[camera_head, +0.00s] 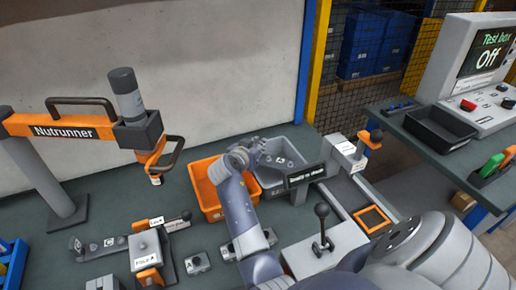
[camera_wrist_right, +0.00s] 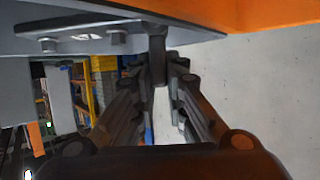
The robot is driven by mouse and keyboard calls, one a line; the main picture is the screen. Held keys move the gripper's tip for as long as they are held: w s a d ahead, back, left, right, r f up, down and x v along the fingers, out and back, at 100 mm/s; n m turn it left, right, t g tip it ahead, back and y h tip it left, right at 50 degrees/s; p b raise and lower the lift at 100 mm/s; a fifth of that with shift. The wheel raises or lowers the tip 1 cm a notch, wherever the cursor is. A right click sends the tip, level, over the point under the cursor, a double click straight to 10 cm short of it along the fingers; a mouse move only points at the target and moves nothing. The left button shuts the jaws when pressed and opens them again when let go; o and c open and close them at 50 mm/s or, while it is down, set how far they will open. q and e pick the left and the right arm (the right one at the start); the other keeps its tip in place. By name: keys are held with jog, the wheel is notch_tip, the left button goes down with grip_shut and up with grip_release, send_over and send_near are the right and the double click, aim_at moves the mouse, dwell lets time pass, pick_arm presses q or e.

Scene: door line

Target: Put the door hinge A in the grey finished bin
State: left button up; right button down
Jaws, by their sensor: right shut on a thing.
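My right gripper (camera_wrist_right: 157,85) is shut on the dark stem of a grey part with a flat plate and bolt heads (camera_wrist_right: 90,38), which looks like the door hinge; no letter A is readable on it. In the head view my right arm reaches in from the lower right, with its wrist above the gap between the orange bin (camera_head: 203,188) and the grey bin (camera_head: 268,181). The fingertips and the held part are not clear there. Small grey parts (camera_head: 281,161) show at the grey bin. My left gripper is not in view.
The orange nutrunner (camera_head: 62,129) hangs at the left. A fixture with an A label (camera_head: 197,263) and a lever clamp (camera_head: 322,240) stand at the front. The test box (camera_head: 485,70) is on the right bench.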

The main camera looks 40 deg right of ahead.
jog(key=shift+d+f, duration=0.15)
jog(key=shift+f, duration=0.7)
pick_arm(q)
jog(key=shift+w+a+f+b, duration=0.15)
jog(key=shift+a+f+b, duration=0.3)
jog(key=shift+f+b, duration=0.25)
pick_arm(e)
jog(key=shift+f, duration=0.45)
jog(key=c, duration=1.6)
grip_release()
jog(key=shift+c, duration=0.2)
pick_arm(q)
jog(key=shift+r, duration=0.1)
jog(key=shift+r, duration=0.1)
pick_arm(e)
jog(key=shift+r, duration=0.1)
